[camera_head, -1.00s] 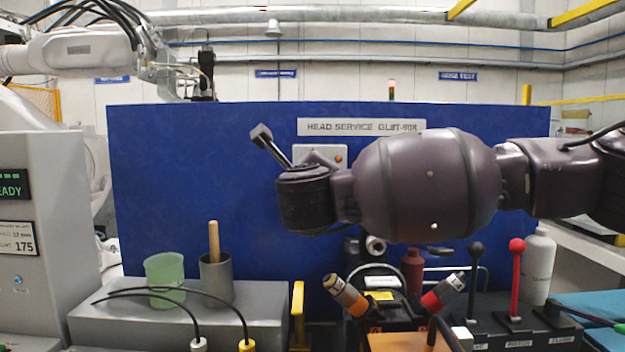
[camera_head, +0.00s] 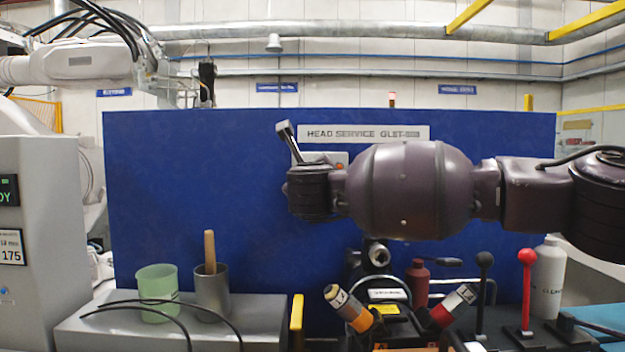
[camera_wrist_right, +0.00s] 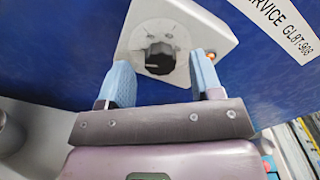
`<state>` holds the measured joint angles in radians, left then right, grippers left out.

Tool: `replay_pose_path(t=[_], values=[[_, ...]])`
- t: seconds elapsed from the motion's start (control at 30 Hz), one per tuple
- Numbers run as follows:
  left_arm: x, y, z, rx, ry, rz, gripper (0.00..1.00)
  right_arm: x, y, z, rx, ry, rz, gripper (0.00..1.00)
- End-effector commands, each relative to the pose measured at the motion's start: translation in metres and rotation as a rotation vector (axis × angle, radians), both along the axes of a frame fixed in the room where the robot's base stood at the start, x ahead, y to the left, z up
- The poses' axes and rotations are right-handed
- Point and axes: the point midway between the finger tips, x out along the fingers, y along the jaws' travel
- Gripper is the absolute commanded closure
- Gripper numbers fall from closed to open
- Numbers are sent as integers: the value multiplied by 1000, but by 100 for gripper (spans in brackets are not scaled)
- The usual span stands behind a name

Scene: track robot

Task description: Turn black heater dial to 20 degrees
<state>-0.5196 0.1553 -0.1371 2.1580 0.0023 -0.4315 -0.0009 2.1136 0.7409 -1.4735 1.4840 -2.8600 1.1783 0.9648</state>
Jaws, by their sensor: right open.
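The black heater dial (camera_wrist_right: 160,58) sits on a pale plate (camera_wrist_right: 190,22) on the blue panel, with small marks around it. In the head view, part of the plate (camera_head: 335,157) shows behind my right arm, and the dial is hidden. My right gripper (camera_wrist_right: 160,60) is open, with its blue fingers to the left and right of the dial. From this angle I cannot tell whether either finger touches it. In the head view, the right gripper (camera_head: 287,138) shows in front of the plate's left side. My left gripper is not in view.
A label (camera_head: 363,134) is on the blue panel (camera_head: 200,180). Below stand a green cup (camera_head: 158,290), a grey cup (camera_head: 211,290) with a wooden stick, levers with black (camera_head: 484,259) and red (camera_head: 527,256) knobs, and a white bottle (camera_head: 549,280).

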Motion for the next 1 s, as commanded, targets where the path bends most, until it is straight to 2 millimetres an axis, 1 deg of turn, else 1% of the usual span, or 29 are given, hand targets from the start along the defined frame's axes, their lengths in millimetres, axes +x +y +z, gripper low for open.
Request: replay_pose_path(t=[0.1, 0.2, 0.57, 0.6, 0.67, 0.9, 1.0], values=[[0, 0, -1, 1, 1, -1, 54, 12, 0, -1, 1, 1, -1, 41], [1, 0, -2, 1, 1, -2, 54, 17, 0, -1, 1, 1, -1, 41], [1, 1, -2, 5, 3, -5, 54, 20, 0, 0, 0, -1, 1, 41], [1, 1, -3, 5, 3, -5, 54, 20, 0, 0, 0, -1, 1, 44], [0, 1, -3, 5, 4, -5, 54, 20, 0, 0, 0, -1, 1, 53], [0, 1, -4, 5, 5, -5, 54, 20, 0, 0, 0, 0, 0, 90], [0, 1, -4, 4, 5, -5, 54, 20, 0, 0, -9, 0, 0, 90]])
